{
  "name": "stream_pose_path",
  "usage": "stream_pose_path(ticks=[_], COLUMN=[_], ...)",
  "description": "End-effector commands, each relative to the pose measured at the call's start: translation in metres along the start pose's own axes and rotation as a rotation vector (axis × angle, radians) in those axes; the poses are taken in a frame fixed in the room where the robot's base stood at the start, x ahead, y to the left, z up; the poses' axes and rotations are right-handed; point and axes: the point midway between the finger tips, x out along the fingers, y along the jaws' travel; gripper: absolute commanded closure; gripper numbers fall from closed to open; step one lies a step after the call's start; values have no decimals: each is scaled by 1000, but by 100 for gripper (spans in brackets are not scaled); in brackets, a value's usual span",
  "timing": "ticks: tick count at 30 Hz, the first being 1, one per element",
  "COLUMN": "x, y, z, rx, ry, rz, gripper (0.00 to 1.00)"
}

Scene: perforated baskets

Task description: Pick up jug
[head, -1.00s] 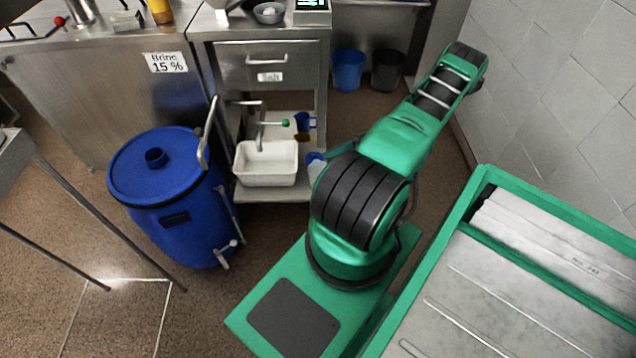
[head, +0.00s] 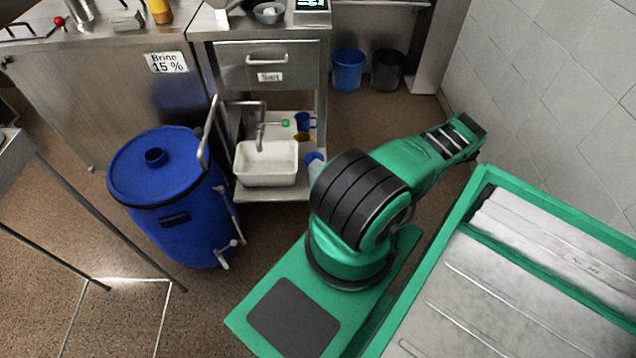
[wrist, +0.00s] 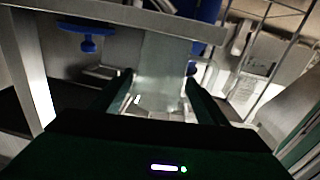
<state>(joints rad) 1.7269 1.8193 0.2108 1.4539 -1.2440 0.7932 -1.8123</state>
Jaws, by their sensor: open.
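In the wrist view, my gripper (wrist: 158,80) is open, with its two dark green fingers apart. A pale, see-through vessel (wrist: 163,52) shows between and beyond the fingers, and it may be the jug. I cannot tell whether the fingers touch it. In the head view, a pale vessel with blue on it (head: 315,160) stands at the right end of the low shelf, partly hidden by my arm. A blue jug-like cup (head: 303,121) stands farther back on that shelf.
A white basin (head: 266,177) sits on the low shelf beside the pale vessel. A blue barrel (head: 165,222) stands on the floor at left. Blue (head: 348,70) and black (head: 387,70) buckets stand under the back counter. A tiled wall is at right.

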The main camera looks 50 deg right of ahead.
Motion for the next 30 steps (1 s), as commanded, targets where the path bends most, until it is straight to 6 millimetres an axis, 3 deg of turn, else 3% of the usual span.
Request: stream_pose_path(ticks=[8,18,26,30], x=[15,58,61,61], y=[0,1,1,2], z=[0,0,1,1], rx=[0,1,1,1], ry=[0,1,-1,-1], rz=[-1,-2,0,0], gripper=[32,32,32,65])
